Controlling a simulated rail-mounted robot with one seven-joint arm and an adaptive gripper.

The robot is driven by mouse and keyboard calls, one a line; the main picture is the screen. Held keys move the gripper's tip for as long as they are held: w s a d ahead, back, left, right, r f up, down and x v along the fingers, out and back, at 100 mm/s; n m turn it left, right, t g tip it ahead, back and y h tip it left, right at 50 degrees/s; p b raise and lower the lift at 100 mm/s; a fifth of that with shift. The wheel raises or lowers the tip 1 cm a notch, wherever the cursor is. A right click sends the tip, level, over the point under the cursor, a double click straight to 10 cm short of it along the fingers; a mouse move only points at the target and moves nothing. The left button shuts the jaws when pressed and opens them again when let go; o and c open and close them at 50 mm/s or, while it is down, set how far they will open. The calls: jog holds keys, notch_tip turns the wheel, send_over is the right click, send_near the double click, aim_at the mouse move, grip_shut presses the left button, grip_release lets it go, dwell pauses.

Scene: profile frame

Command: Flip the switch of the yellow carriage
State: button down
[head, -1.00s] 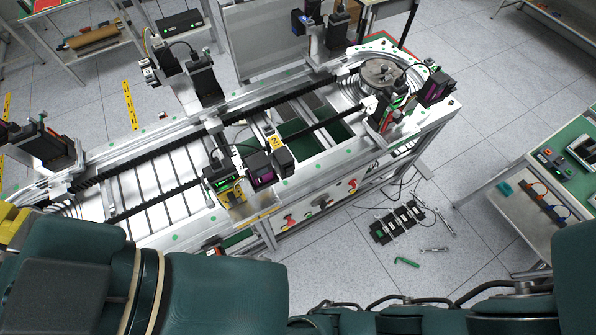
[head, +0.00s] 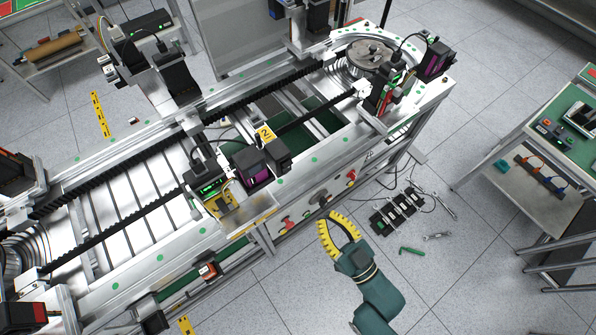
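The yellow carriage (head: 218,207) sits on the near rail of the profile frame (head: 150,258), left of centre in the head view. A black unit with small green lights (head: 209,187) stands at its back left. The carriage's switch is too small to make out. My gripper (head: 328,217) has yellow ribbed fingers. It is in front of the frame, to the right of the carriage and apart from it. The fingers look parted, with nothing seen between them.
Dark modules with a purple face (head: 250,168) stand right of the carriage. Red knobs (head: 287,223) and a black knob (head: 319,197) are on the frame's front side. A green-topped workbench (head: 545,155) is at the right. Tools and a black rack (head: 397,212) lie on the floor.

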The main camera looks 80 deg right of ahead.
jog(key=shift+s+d+f+h, duration=0.2)
jog(key=shift+s+f+h, duration=0.05)
jog(key=shift+s+h, duration=0.1)
jog(key=p, duration=0.4)
send_near(286, 156)
jog(key=x, duration=0.5)
jog(key=shift+w+d+r, duration=0.1)
jog(key=shift+w+d, duration=0.25)
